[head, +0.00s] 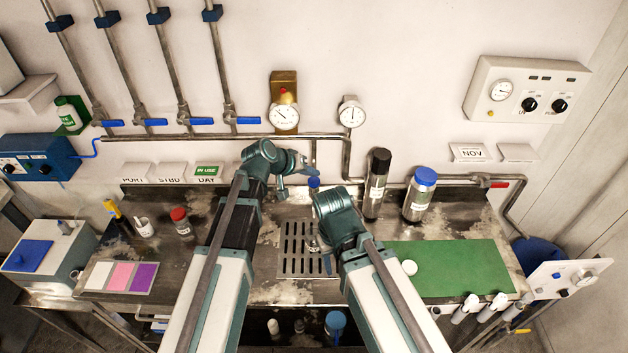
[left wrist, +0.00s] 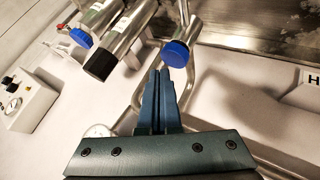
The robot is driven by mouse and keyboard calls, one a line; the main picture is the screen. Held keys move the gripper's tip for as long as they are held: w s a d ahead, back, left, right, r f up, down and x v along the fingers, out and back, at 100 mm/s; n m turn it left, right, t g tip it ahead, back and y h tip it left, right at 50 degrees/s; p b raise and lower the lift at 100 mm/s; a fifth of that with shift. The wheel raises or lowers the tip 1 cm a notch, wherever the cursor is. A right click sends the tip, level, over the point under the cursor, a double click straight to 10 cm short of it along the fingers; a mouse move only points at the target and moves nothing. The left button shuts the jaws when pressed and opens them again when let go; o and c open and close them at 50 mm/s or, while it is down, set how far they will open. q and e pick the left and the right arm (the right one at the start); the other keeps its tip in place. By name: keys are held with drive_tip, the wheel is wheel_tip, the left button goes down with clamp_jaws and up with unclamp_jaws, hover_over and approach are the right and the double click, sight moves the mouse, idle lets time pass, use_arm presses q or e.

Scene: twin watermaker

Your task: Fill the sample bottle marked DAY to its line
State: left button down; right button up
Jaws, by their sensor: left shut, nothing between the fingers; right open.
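My left gripper (head: 299,166) is shut and empty near the wall pipe. Its closed fingers (left wrist: 160,85) point toward a metal spout with a blue end (left wrist: 175,53), with a small gap in the picture; the blue end also shows in the head view (head: 314,183). My right gripper (head: 325,258) is open and points down over the slotted drain grate (head: 290,262). A small pale object (head: 313,244) beside its fingers is mostly hidden; I cannot tell whether it is the sample bottle. A DAY label (head: 206,181) sits on the wall under a green IN USE tag (head: 207,170). No DAY bottle marking is readable.
A black-capped cylinder (head: 376,185) and a blue-capped cylinder (head: 420,195) stand right of the spout. A round white cap (head: 409,267) lies on the green mat (head: 450,265). A red-capped jar (head: 181,222) stands left. Two gauges (head: 284,117) (head: 351,113) are above.

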idle(0.8)
use_arm(q)
drive_tip(key=shift+f+b, duration=0.4)
drive_tip(key=shift+b, duration=0.05)
drive_tip(key=shift+f+b, duration=0.45)
drive_tip(key=shift+f, duration=0.05)
idle(6.2)
